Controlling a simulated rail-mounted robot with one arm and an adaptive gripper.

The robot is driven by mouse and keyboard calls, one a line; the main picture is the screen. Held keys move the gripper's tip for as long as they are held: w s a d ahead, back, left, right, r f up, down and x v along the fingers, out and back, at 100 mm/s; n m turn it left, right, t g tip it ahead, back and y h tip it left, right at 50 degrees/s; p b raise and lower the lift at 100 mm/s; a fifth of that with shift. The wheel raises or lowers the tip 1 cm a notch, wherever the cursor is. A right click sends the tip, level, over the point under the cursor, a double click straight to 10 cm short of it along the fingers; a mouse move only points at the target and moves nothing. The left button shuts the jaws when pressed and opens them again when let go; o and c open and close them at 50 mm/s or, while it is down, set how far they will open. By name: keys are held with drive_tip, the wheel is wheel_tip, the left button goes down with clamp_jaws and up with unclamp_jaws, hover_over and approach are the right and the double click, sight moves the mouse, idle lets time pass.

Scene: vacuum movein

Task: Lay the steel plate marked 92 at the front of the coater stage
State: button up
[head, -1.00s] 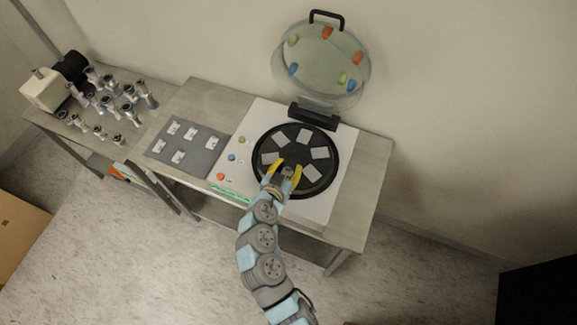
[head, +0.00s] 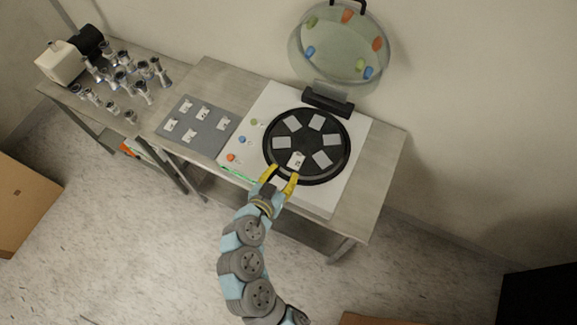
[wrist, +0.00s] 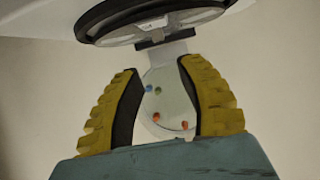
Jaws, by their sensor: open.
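A small pale plate (head: 297,160) with a dark mark lies at the front of the black round coater stage (head: 271,161). The mark is too small to read. My gripper (head: 283,174) is open and empty, just in front of this plate and apart from it, near the stage's front rim. In the wrist view, the two yellow fingers of my gripper (wrist: 157,72) stand wide apart with nothing between them.
Several plain grey squares (head: 325,159) lie around the stage. A raised clear lid (head: 340,55) with coloured knobs stands behind it. A grey mat (head: 207,137) with several marked plates lies to the left. Metal fittings (head: 123,80) crowd the far-left table.

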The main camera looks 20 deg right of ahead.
drive_tip(key=shift+s+a+r, duration=0.1)
drive_tip(key=shift+s+a, duration=0.15)
drive_tip(key=shift+a, duration=0.05)
